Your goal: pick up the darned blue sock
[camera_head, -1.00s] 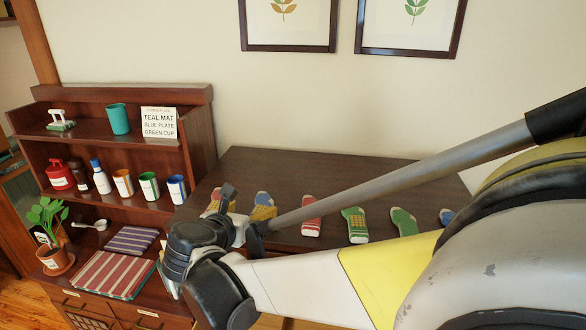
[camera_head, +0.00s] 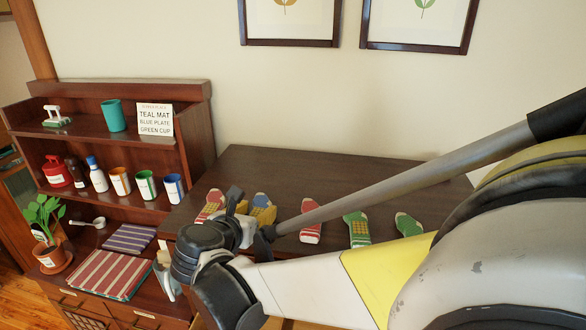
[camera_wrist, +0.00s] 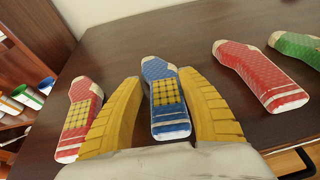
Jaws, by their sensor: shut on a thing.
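The darned blue sock (camera_wrist: 161,71) has a yellow checked patch and a pale striped cuff. In the wrist view it lies between the two yellow fingers of my gripper (camera_wrist: 160,88), toe pointing away. My gripper is shut on it, one finger along each side. The sock appears at the level of the dark tabletop; I cannot tell any gap beneath it. In the head view the sock (camera_head: 263,209) shows partly behind my gripper (camera_head: 250,220), with its lower part hidden.
A red sock with a yellow patch (camera_wrist: 80,115) lies close left on the dark table (camera_wrist: 120,50). A plain red sock (camera_wrist: 262,78) and green socks (camera_head: 357,229) lie to the right. A wooden shelf (camera_head: 190,140) with cups and bottles stands left.

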